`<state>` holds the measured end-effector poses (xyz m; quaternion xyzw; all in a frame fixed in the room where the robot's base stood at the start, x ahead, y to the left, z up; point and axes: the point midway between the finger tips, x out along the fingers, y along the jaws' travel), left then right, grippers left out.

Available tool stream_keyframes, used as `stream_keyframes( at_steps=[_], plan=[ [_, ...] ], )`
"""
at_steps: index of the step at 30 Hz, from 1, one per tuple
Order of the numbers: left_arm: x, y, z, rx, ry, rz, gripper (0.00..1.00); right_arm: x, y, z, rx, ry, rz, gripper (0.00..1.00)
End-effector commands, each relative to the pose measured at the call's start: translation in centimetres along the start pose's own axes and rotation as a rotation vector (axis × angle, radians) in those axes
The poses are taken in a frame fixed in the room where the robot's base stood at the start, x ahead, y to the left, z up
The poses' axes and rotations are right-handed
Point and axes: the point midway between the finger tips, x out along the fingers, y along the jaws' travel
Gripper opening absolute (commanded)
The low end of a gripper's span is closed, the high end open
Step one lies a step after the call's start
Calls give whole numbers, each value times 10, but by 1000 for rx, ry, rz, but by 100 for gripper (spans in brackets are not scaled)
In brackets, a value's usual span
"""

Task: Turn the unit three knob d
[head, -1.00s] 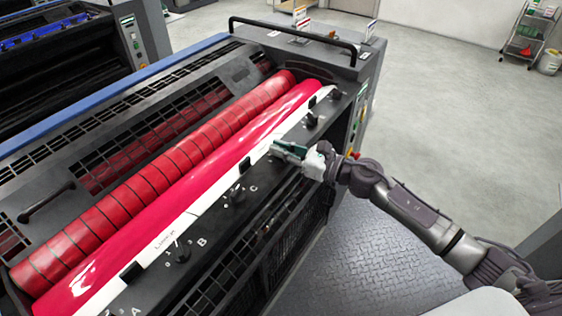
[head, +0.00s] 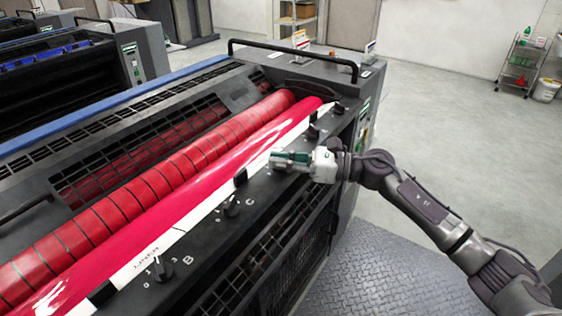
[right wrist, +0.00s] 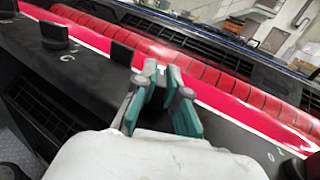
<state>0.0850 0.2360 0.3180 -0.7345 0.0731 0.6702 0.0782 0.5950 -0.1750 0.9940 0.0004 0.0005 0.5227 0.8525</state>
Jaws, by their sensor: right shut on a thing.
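The black knob d is hidden behind my right gripper (head: 283,159), on the dark ledge beside the magenta roller. The gripper is shut at that spot, between the knob marked C (head: 232,206) and a farther knob (head: 312,131). In the right wrist view its green-padded fingers (right wrist: 161,80) point down at the ledge, with a small gap between their tips. The knob itself cannot be made out there, so its angle cannot be told. My left gripper is not in view.
The knob marked B (head: 163,270) stands nearer on the same ledge. A black upright tab (head: 240,177) stands close to the fingers. A black handrail (head: 290,58) runs along the unit's far end. The tread-plate floor (head: 365,265) beside the unit is clear.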

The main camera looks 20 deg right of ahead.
Motion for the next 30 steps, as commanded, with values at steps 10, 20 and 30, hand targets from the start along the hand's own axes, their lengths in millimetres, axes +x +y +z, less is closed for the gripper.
stream_keyframes(
  at_steps=[10, 20, 30],
  plan=[
    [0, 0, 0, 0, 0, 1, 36, 0, 0, 0, -1, -1, 0, 36],
    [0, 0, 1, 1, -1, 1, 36, -11, -1, -1, 1, 1, -4, 36],
    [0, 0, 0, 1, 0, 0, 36, -79, 0, -2, 2, 3, -3, 36]
  ],
)
